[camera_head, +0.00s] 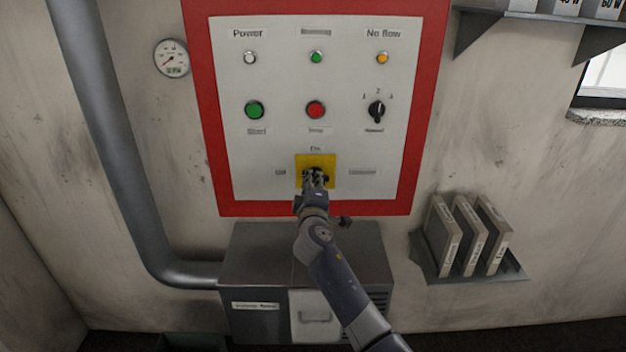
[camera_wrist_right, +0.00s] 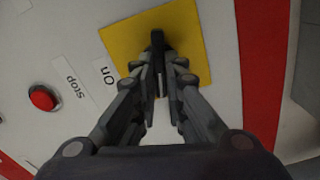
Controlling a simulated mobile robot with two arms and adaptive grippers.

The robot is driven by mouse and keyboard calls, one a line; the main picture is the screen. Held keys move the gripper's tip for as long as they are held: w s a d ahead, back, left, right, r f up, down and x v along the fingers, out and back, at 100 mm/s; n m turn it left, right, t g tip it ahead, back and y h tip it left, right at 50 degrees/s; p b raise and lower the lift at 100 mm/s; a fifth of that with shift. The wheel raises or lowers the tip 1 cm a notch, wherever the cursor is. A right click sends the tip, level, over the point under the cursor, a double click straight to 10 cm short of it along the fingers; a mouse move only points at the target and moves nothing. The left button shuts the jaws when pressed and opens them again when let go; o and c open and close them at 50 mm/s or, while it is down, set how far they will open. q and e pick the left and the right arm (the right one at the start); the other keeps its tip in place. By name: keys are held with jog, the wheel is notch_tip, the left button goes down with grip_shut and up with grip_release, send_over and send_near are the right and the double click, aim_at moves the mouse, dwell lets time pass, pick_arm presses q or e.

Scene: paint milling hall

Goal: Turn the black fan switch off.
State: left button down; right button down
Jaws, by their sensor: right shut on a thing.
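The black fan switch (camera_wrist_right: 157,42) is on a yellow plate (camera_head: 328,160) low in the middle of the control panel. In the head view my right gripper (camera_head: 315,178) covers most of the switch. In the right wrist view my right gripper (camera_wrist_right: 160,82) is shut on the switch handle, with the fingers on both sides of it. The yellow plate (camera_wrist_right: 190,30) and an "On" label (camera_wrist_right: 106,72) show beside it. The switch's exact angle is hard to read behind the fingers. My left gripper is not in view.
The white panel (camera_head: 225,75) has a red frame (camera_head: 204,95), a green button (camera_head: 254,110), a red button (camera_head: 315,110) and a black selector knob (camera_head: 377,110). A grey cabinet (camera_head: 260,270) stands below. A shelf with binders (camera_head: 468,235) is at right, a thick pipe (camera_head: 105,140) at left.

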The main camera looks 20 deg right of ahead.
jog(key=shift+d+n+p, duration=0.1)
jog(key=shift+n+p, duration=0.2)
jog(key=shift+n, duration=1)
jog(key=shift+r+n, duration=0.1)
jog(key=shift+n, duration=0.2)
jog(key=c, duration=1.7)
grip_release()
jog(key=shift+o, duration=0.2)
jog(key=shift+w+f, duration=0.1)
jog(key=shift+f, duration=0.1)
jog(key=v, duration=1.2)
